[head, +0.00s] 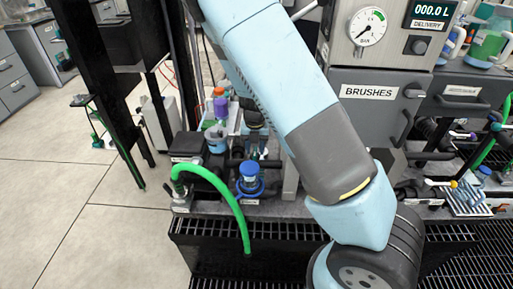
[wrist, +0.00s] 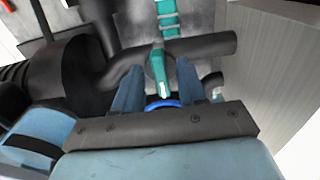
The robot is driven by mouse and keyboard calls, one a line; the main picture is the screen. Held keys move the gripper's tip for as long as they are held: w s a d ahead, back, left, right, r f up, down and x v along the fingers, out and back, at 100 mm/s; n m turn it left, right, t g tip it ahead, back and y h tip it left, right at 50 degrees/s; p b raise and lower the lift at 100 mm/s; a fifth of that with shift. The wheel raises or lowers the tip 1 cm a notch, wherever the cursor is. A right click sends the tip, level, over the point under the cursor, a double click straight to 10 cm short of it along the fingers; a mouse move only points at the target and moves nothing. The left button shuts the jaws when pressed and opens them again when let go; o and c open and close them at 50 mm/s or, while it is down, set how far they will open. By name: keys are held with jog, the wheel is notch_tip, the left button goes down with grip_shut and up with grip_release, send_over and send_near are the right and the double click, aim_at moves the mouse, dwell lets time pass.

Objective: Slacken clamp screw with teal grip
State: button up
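In the wrist view the clamp screw's teal grip (wrist: 158,68) is a narrow bar that tapers toward me and has a pale tip. A ribbed teal part (wrist: 167,18) lies beyond it. My gripper (wrist: 157,85) is open, with one blue finger on each side of the teal grip. Gaps show between the grip and both fingers, and I cannot tell how deep it sits between them. A blue ring (wrist: 165,103) shows just below the grip's tip, partly hidden by my gripper's body.
A thick dark pipe (wrist: 215,46) runs close behind the fingers in the wrist view, and a pale wall stands at right. A BRUSHES drawer (head: 370,108) is behind.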

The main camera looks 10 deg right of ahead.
grip_shut()
jog(key=shift+d, duration=0.35)
jog(key=shift+a, duration=0.3)
jog(key=shift+n, duration=0.3)
